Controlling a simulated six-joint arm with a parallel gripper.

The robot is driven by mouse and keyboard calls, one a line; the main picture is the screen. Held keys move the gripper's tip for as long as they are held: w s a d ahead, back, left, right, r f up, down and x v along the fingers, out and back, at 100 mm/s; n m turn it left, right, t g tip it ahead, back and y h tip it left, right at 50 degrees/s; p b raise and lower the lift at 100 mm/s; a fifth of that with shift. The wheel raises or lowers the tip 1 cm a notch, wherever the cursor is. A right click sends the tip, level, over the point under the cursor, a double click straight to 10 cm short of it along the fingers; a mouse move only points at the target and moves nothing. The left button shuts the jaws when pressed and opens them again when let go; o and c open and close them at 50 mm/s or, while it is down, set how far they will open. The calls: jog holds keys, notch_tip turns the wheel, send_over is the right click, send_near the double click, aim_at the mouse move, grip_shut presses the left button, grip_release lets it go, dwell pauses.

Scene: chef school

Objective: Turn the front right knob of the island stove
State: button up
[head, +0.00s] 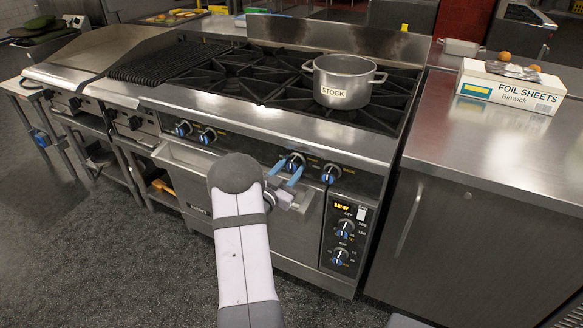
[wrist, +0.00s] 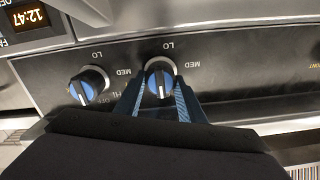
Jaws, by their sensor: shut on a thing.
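The stove's front panel (head: 255,150) has several blue-and-black knobs. My gripper (head: 290,171) is at the second knob from the right (head: 296,158). In the wrist view, the blue fingers of my gripper (wrist: 158,97) close on both sides of that knob (wrist: 159,72), whose bar stands about upright in the picture. The rightmost knob of the row (head: 331,173) is free, just right of my gripper. In the wrist view, that free knob (wrist: 88,85) is at left, its bar tilted, with LO, MED and OFF marks around it. The fingers hide part of the held knob.
A steel pot marked STOCK (head: 343,81) stands on the right grates. Below the rightmost knob is an oven control panel (head: 342,235) with a 12:47 display. A foil sheets box (head: 508,86) lies on the steel counter at right. The oven door handle is below my gripper.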

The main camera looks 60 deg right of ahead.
jog(key=n, duration=0.4)
jog(key=shift+p, duration=0.35)
jog(key=shift+w+n+p, duration=0.15)
jog(key=shift+n+p, duration=0.2)
jog(key=shift+n, duration=1.45)
jog(key=shift+f, duration=0.1)
jog(key=o, duration=1.1)
jog(key=shift+c, duration=0.2)
jog(key=shift+a, duration=0.1)
jog(key=a, duration=0.7)
jog(key=shift+b, duration=0.35)
